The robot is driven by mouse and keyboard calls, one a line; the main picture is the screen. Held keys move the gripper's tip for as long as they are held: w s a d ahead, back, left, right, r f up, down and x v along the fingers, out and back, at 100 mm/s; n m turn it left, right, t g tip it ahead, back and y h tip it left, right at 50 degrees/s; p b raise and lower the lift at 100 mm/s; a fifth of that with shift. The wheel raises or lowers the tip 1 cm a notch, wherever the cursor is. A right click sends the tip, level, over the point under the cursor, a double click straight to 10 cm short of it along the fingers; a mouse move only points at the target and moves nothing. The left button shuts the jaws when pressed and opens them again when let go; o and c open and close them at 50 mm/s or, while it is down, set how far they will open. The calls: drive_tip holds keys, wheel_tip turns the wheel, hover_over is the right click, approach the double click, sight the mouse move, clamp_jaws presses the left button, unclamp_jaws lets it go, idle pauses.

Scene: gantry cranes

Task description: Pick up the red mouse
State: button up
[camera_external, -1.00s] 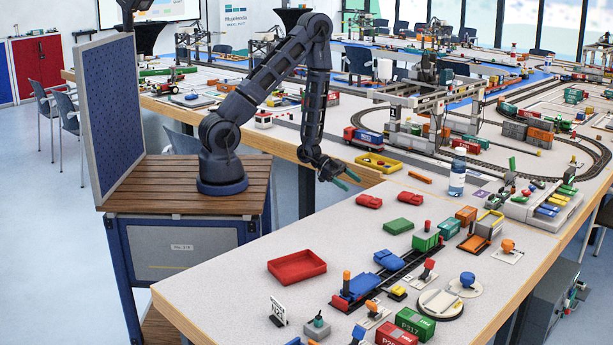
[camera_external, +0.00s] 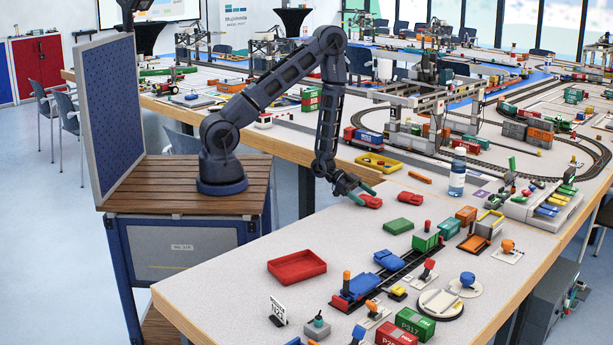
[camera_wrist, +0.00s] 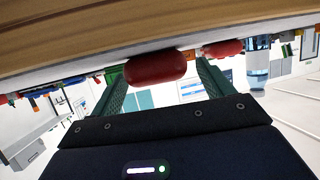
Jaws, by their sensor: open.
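The red mouse (camera_external: 371,202) lies on the near table, close to its back left edge. My gripper (camera_external: 362,194) is low over the table right at the mouse, with its green fingers apart. In the wrist view the red mouse (camera_wrist: 156,68) shows beyond and between the open fingertips (camera_wrist: 158,80). The fingers look apart from it there, though contact is hard to judge from outside. Nothing is held.
A dark green mouse-like piece (camera_external: 398,226) and a blue one (camera_external: 389,260) lie nearer the front. A red tray (camera_external: 297,267) is at left. A bottle (camera_external: 457,178) stands to the right. Another red thing (camera_wrist: 222,48) shows beside the right finger in the wrist view.

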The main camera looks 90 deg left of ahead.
sight(369, 198)
drive_tip(key=x, duration=0.2)
drive_tip(key=shift+w+d+f, duration=0.1)
drive_tip(key=shift+w+d, duration=0.1)
drive_tip(key=shift+w, duration=0.05)
drive_tip(key=c, duration=1.1)
wheel_tip(369, 198, up, 20)
drive_tip(key=shift+r, duration=0.1)
